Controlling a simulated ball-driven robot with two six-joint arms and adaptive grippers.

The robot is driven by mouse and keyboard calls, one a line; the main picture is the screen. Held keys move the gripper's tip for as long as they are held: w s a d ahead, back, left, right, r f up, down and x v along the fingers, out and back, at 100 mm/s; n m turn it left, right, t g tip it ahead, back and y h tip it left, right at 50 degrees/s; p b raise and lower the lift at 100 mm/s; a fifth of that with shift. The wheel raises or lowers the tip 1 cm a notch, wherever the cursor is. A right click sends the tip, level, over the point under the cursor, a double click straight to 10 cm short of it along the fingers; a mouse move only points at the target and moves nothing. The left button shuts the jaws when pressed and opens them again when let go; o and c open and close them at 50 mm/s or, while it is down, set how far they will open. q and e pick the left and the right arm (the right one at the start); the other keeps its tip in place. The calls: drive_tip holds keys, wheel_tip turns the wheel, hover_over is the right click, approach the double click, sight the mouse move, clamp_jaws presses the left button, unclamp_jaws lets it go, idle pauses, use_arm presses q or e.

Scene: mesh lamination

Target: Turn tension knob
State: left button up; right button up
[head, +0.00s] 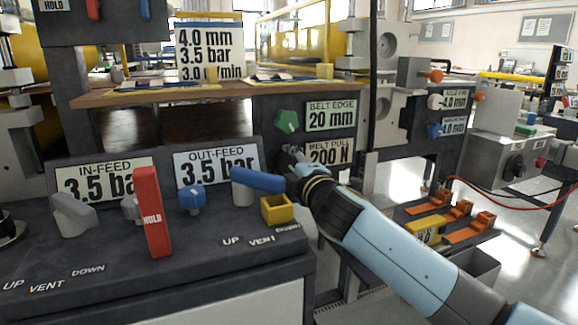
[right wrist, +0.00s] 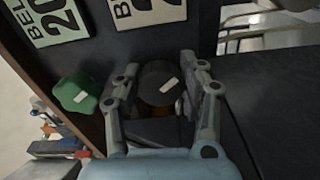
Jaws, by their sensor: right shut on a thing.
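A dark round knob with a white mark (right wrist: 160,86) is on the dark panel in the right wrist view, below the belt pull label. My right gripper (head: 291,158) reaches this panel from the lower right. Its two fingers (right wrist: 160,72) are on either side of the dark knob and shut on it. In the head view the gripper hides the knob. The belt pull plate (head: 330,152) reads 200 N. A green knob (head: 287,121) sits just above the gripper, beside the belt edge plate (head: 331,115) reading 20 mm. It also shows in the right wrist view (right wrist: 77,93). My left gripper is not in view.
Orange clamps (head: 470,228) lie on a low shelf right of my arm.

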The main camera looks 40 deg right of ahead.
idle(0.3)
drive_tip(key=o, duration=0.9)
drive_tip(key=v, duration=1.2)
